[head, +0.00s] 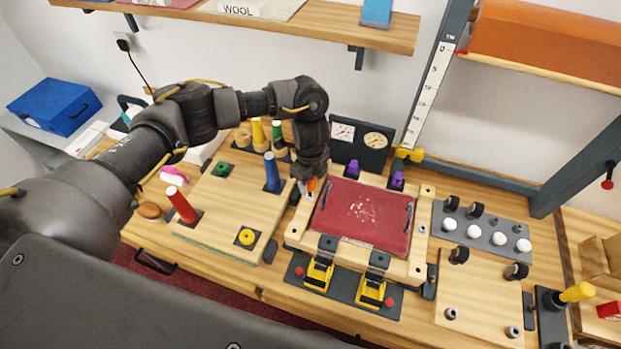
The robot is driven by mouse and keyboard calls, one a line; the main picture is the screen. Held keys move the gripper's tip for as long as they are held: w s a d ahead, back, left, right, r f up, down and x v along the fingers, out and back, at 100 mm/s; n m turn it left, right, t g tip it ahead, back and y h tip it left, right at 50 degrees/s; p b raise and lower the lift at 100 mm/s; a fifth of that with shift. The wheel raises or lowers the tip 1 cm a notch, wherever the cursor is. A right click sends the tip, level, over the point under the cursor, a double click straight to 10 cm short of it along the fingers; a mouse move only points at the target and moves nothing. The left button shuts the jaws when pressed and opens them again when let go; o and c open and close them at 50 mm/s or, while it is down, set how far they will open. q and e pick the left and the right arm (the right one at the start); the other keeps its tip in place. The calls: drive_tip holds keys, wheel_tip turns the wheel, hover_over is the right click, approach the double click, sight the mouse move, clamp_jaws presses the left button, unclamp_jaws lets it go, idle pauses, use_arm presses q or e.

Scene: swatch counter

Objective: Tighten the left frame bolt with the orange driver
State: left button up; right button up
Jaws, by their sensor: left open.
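My left gripper (306,187) reaches down over the left upper corner of the wooden frame (296,236). Its jaws are open. A small bit of orange, likely the orange driver (312,184), shows at its fingertips; the gripper hides the rest, and I cannot tell whether the fingers touch it. The left frame bolt is not clearly visible; the gripper covers that area. The frame surrounds a red panel (365,215) with dark handles. Bolts show on the frame's right side, one at the upper corner (428,191). My right gripper is not in view.
Yellow toggle clamps (318,273) stand in front of the frame. Left is a wooden board with a blue peg (271,172) and a red peg (181,204). Behind are two dial gauges (360,140) and purple knobs (353,169). A grey strip with white knobs (480,230) lies right.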

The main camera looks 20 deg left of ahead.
use_arm(q)
drive_tip(key=c, duration=0.7)
drive_tip(key=m+b, duration=0.1)
drive_tip(key=m, duration=0.1)
drive_tip(key=m+b, duration=0.1)
drive_tip(key=m, duration=0.1)
drive_tip(key=m+b, duration=0.1)
drive_tip(key=m, duration=0.1)
drive_tip(key=shift+f+m+b, duration=0.25)
drive_tip(key=shift+m+b, duration=0.05)
drive_tip(key=shift+b, duration=0.05)
drive_tip(key=shift+c, duration=0.2)
drive_tip(key=shift+r+m, duration=0.3)
drive_tip(key=shift+m, duration=0.1)
drive_tip(key=shift+r+p, duration=1.3)
drive_tip(key=shift+p, duration=0.1)
drive_tip(key=shift+r+p, duration=0.5)
drive_tip(key=shift+r, duration=1.55)
